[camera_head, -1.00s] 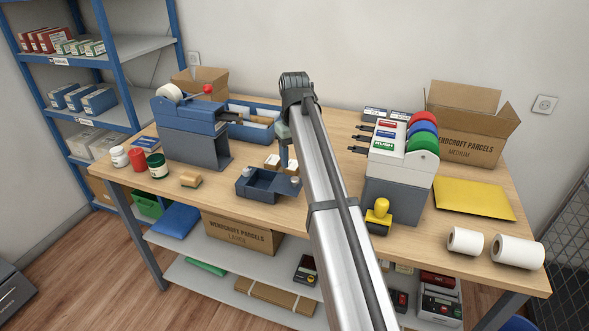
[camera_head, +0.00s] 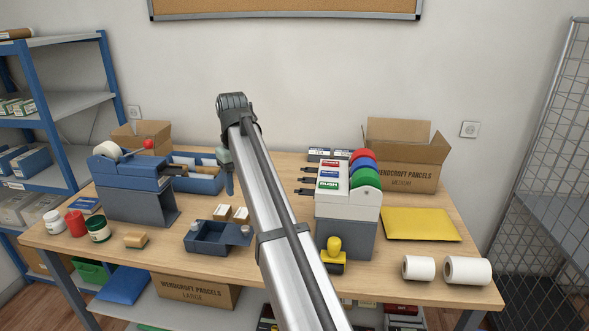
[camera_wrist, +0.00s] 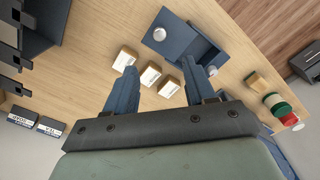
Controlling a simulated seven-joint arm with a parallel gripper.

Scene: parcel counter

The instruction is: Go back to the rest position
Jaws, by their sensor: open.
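My gripper (camera_head: 229,183) hangs from the end of my arm above the middle of the counter in the head view. In the wrist view its two blue fingers (camera_wrist: 159,64) are spread apart with nothing held between them. Small wooden blocks with white labels (camera_wrist: 151,74) lie on the counter below and beyond the fingertips. Two of these blocks show in the head view (camera_head: 222,212), in front of the gripper. A dark blue open tray (camera_head: 208,240) stands just nearer; it also shows in the wrist view (camera_wrist: 181,45).
A blue-grey tape dispenser (camera_head: 130,175) and jars (camera_head: 98,229) stand left. A white-and-grey stand (camera_head: 345,215) with coloured rolls, a yellow stamp (camera_head: 334,247), a yellow envelope (camera_head: 420,225), an open carton (camera_head: 405,178) and white rolls (camera_head: 467,271) are right of my arm.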

